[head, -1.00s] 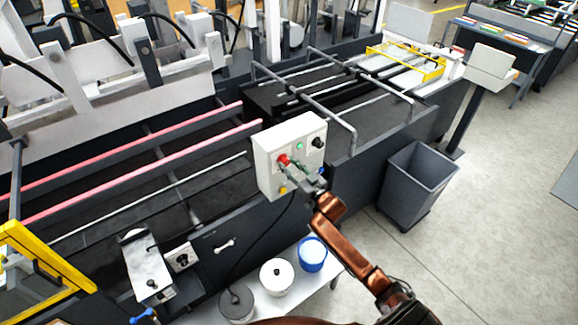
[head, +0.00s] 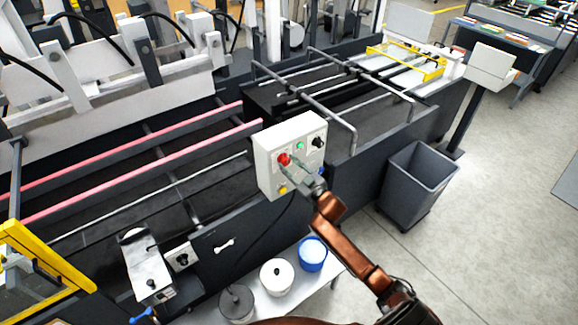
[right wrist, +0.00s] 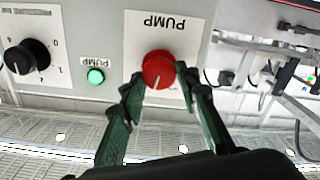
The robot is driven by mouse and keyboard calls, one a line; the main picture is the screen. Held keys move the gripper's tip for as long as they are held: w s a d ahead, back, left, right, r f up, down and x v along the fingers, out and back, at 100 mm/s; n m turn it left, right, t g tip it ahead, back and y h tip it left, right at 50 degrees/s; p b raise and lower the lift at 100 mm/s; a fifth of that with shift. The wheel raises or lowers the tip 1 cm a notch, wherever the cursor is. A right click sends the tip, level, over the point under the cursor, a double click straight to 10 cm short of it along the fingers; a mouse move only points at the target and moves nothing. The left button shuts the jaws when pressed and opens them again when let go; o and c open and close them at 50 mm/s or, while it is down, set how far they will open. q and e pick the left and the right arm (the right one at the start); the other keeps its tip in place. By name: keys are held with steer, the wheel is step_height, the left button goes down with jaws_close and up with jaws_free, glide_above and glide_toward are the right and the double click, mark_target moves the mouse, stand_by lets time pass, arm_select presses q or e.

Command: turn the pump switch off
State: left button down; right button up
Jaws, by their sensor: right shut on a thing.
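The pump switch is a red knob (head: 284,159) on the front of a light grey control box (head: 264,170). In the right wrist view the red knob (right wrist: 158,70) sits on a white plate marked PUMP, seen upside down, and a pale pointer line shows on its face. My right gripper (head: 288,164) is at the knob, with its green fingers (right wrist: 160,84) on either side, shut on it. A green PUMP lamp (right wrist: 95,76) beside it looks lit. My left gripper is not in view.
The box also has a black knob (head: 318,142) and a yellow button (head: 282,189). A grey bin (head: 412,190) stands to the right. Below, a white pot (head: 276,277) and a blue-rimmed tub (head: 313,254) sit on a shelf.

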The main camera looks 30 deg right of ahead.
steer(key=n+b, duration=0.1)
steer(key=n, duration=0.3)
steer(key=shift+f+n, duration=0.15)
steer(key=shift+n, duration=0.15)
steer(key=n+b, duration=0.1)
steer(key=n, duration=0.4)
steer(key=shift+a, duration=0.1)
stand_by(0.4)
steer(key=o, duration=1.1)
steer(key=shift+s, duration=0.15)
steer(key=s, duration=1.1)
steer(key=shift+s+d, duration=0.4)
steer(key=shift+d, duration=0.05)
